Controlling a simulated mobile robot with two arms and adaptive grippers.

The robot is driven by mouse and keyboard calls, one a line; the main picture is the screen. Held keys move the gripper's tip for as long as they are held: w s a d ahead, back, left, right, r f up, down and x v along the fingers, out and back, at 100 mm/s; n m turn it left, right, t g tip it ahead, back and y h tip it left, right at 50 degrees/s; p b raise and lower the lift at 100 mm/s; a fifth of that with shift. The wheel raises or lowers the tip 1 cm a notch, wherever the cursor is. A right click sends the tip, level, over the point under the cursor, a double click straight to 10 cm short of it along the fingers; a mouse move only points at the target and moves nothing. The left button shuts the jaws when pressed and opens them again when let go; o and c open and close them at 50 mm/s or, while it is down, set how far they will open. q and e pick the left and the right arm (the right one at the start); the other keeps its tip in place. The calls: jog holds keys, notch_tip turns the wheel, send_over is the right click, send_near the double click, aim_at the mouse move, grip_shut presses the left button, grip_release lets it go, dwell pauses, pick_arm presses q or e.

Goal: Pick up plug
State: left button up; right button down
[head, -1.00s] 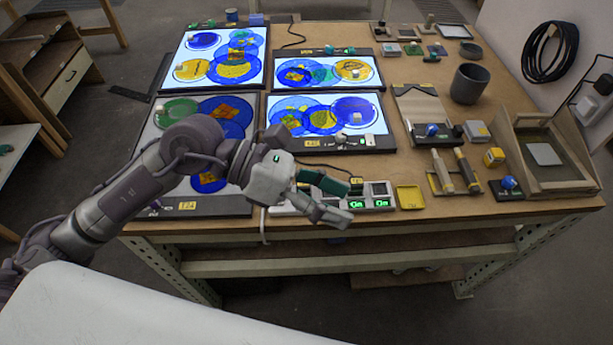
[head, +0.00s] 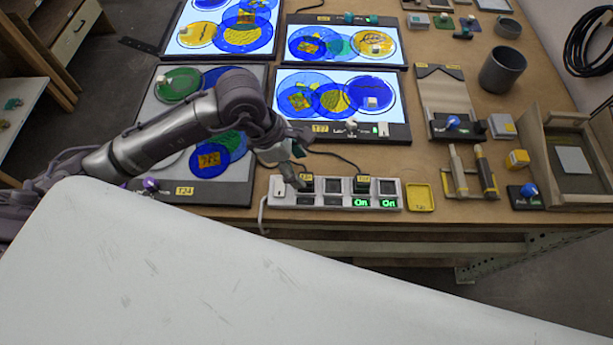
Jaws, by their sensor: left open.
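A white power strip (head: 336,204) lies along the table's front edge, with several sockets and two green "On" displays at its right part. My right gripper is out of view.
Lit panels (head: 340,138) with coloured discs stand behind the strip. An unlit panel (head: 240,194) lies under my left arm. A small yellow tray (head: 420,198) is right of the strip, then tool handles (head: 470,172) and a wooden frame (head: 565,197).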

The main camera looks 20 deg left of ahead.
aim_at(306, 177)
pick_arm(q)
jog(key=shift+s+d+f+p, duration=0.1)
jog(key=shift+d+f+p, duration=0.25)
jog(key=shift+f+p, duration=0.3)
jog(key=p+x, duration=0.1)
jog(key=x, duration=0.1)
jog(key=shift+d+f, duration=0.1)
jog(key=shift+f, duration=0.2)
jog(key=shift+d+f, duration=0.1)
jog(key=shift+f, duration=0.4)
jog(key=c, duration=0.8)
grip_shut()
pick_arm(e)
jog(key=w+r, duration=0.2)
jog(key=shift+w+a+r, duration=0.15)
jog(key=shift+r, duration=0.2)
